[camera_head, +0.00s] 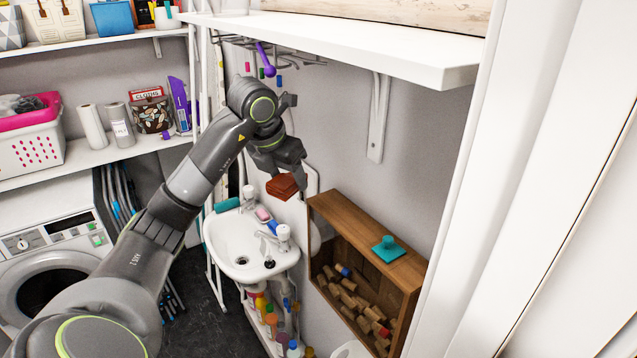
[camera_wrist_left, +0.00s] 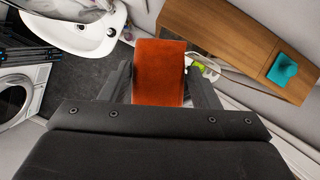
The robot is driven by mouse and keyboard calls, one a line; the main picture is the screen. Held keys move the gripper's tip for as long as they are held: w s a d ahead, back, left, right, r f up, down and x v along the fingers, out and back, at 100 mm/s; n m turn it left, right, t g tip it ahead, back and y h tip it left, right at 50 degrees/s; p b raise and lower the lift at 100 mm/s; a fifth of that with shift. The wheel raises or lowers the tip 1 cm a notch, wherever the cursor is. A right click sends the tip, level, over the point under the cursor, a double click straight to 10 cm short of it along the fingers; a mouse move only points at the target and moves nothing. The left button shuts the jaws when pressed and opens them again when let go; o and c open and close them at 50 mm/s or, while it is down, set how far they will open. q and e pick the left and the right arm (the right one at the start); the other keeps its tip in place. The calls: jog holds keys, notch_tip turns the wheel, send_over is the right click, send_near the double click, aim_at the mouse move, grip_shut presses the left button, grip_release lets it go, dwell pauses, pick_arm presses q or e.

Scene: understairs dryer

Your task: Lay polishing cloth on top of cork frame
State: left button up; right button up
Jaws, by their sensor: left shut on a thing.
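My left gripper (camera_head: 290,178) is shut on a folded orange-brown polishing cloth (camera_head: 282,187). The cloth hangs in the air above and left of the cork frame, near the sink's right side in the picture. In the left wrist view the cloth (camera_wrist_left: 159,75) sits between the two fingers of the gripper (camera_wrist_left: 160,88). The cork frame (camera_head: 345,212) is a wooden box frame on the wall with corks inside. Its flat top also shows in the left wrist view (camera_wrist_left: 222,33). The cloth is apart from the frame. My right gripper is not in view.
A teal knobbed object (camera_head: 388,249) stands on the right part of the frame's top; the left part is bare. A white sink (camera_head: 245,250) is left of the frame. A white shelf (camera_head: 340,45) with a bracket (camera_head: 378,118) overhangs the area.

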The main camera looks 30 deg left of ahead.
pick_arm(q)
jog(key=w+d, duration=0.1)
jog(key=w, duration=0.1)
jog(key=w+d+f, duration=0.1)
jog(key=w, duration=0.1)
jog(key=w+d+f, duration=0.1)
jog(key=w, duration=0.2)
jog(key=shift+f, duration=0.15)
jog(key=shift+w+f+p, duration=0.1)
jog(key=shift+f+p, duration=0.05)
jog(key=shift+p, duration=0.45)
jog(key=shift+a+f+p, duration=0.1)
jog(key=shift+f+p, duration=0.3)
jog(key=shift+f, duration=0.15)
jog(key=shift+s+f+p, duration=0.25)
jog(key=shift+f+p, duration=0.7)
jog(key=shift+f, duration=0.25)
jog(key=shift+w+f+p, duration=0.1)
jog(key=shift+w+p, duration=0.15)
jog(key=shift+p, duration=0.05)
jog(key=shift+w+f, duration=0.1)
jog(key=shift+f, duration=0.25)
